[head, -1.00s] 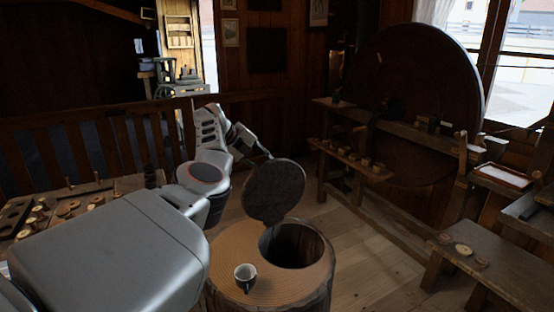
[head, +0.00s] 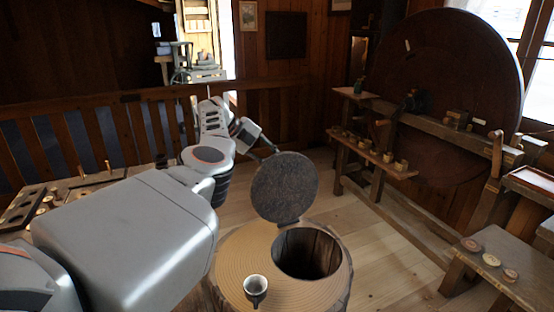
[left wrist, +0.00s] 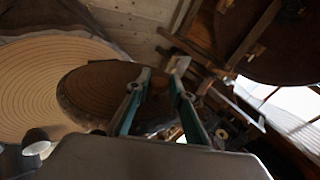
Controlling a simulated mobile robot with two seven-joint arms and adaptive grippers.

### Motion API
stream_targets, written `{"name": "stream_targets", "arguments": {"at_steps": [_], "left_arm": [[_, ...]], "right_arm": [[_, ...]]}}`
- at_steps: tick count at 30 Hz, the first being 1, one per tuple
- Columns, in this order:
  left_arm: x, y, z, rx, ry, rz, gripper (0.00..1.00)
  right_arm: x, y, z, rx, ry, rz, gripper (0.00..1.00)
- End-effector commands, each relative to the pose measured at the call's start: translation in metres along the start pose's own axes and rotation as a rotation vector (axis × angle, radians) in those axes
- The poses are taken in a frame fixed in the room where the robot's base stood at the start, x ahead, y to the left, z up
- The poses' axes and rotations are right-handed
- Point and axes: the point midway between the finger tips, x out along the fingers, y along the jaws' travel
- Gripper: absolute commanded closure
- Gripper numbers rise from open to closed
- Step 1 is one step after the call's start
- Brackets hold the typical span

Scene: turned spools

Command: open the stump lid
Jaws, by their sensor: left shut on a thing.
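The stump lid (head: 285,187), a dark round disc, stands raised and steeply tilted at the far left edge of the stump's round hole. The stump (head: 240,262) is a wide wooden block with a ringed top, and its hole (head: 308,253) is open to view. My left gripper (head: 270,150) is at the lid's upper rim, its fingertips partly hidden behind the lid. In the left wrist view the lid (left wrist: 95,92) reaches between the two fingers of my left gripper (left wrist: 158,80), which is shut on it. My right gripper is in neither view.
A low bench (head: 500,265) with small discs is at the right, below a large wheel (head: 450,90). A tray table with spools (head: 45,205) is at the left. Floor is clear between stump and wheel.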

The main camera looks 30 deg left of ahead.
Motion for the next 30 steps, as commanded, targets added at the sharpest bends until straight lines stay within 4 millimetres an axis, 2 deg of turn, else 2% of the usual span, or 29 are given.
{"name": "stream_targets", "arguments": {"at_steps": [9, 10, 12, 23, 26, 30], "left_arm": [[0.003, 0.002, -0.001, -0.002, 0.005, 0.004, 1.0], [0.003, 0.002, -0.001, -0.002, 0.005, 0.004, 0.72], [0.002, 0.002, -0.001, -0.002, 0.004, 0.003, 0.6], [-0.001, 0.001, 0.0, -0.001, 0.001, 0.001, 0.6], [-0.01, 0.0, 0.0, 0.0, 0.0, 0.0, 0.6], [-0.034, 0.0, 0.001, -0.002, -0.003, -0.001, 0.6]], "right_arm": [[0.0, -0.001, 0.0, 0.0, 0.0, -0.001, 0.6], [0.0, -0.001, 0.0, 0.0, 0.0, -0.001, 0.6], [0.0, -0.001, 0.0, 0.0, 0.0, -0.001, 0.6], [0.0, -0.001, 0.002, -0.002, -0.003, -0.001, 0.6], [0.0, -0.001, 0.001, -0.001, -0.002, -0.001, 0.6], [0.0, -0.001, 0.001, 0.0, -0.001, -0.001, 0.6]]}}
